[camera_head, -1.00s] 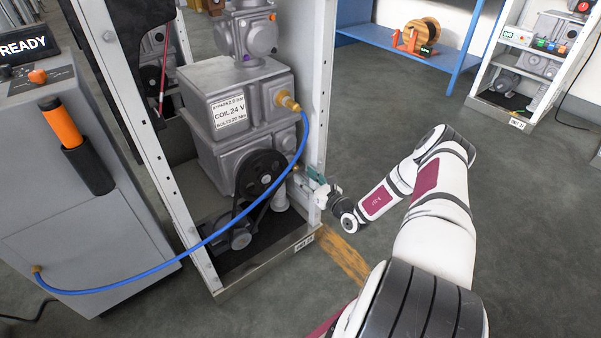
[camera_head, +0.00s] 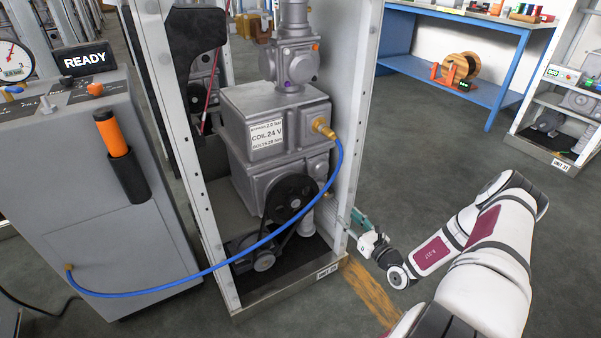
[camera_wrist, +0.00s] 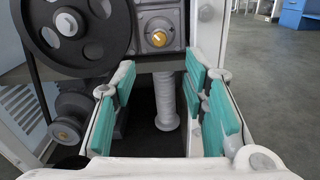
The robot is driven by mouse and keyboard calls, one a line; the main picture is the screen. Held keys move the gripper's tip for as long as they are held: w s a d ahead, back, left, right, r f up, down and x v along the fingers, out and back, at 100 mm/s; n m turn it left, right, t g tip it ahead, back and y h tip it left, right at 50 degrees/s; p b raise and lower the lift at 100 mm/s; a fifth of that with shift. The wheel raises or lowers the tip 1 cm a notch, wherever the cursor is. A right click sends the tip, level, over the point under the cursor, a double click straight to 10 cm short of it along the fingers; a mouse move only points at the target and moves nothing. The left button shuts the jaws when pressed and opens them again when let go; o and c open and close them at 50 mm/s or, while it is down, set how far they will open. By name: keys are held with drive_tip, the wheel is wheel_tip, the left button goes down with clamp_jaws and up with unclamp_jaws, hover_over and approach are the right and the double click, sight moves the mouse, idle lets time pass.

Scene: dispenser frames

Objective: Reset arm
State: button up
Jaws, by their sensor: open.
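My gripper (camera_head: 355,225) is at the right post of the dispenser frame (camera_head: 358,130), low down, beside the pump unit. In the wrist view my gripper (camera_wrist: 165,105) shows its teal pads spread wide with nothing between them. Behind the gap are a grey ribbed column (camera_wrist: 166,100) and a grey block with a brass fitting (camera_wrist: 158,39). A black pulley (camera_wrist: 75,30) is at the upper left. The frame's white post (camera_wrist: 210,35) stands close to the right finger. My white arm reaches in from the lower right of the head view.
A blue hose (camera_head: 200,285) runs from the pump's brass fitting (camera_head: 323,128) to the grey console (camera_head: 115,230) at left. A blue bench (camera_head: 450,85) with a wooden reel and another frame (camera_head: 545,160) stand at back right. The floor (camera_head: 430,150) between is clear.

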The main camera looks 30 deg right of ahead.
drive_tip(key=w+a+r+n+g+y, duration=0.25)
drive_tip(key=a+r+n+y, duration=0.4)
drive_tip(key=r, duration=0.35)
drive_tip(key=w+a+r+n+g+y, duration=0.1)
drive_tip(key=a+r+n+g+y, duration=0.2)
drive_tip(key=a+r+n+y, duration=0.55)
drive_tip(key=s+a+r+n+g+h, duration=0.3)
drive_tip(key=s+a+r+n+g, duration=0.9)
drive_tip(key=a+r, duration=0.4)
drive_tip(key=s+a+r+n+g+h, duration=0.1)
drive_tip(key=s+a+r+n+h, duration=0.15)
drive_tip(key=s, duration=0.55)
drive_tip(key=s+a+r+n+g+h, duration=0.1)
drive_tip(key=s+r+n+g+h, duration=0.2)
drive_tip(key=s, duration=0.5)
drive_tip(key=s+d+n+t+h, duration=0.4)
drive_tip(key=s+d+h, duration=0.25)
drive_tip(key=s, duration=0.45)
wheel_tip(320, 180, up, 32)
drive_tip(key=t+p, duration=0.3)
drive_tip(key=p, duration=2.6)
drive_tip(key=shift+s+t+h+p, duration=0.15)
drive_tip(key=shift+t+h+p, duration=0.15)
drive_tip(key=shift+t, duration=0.05)
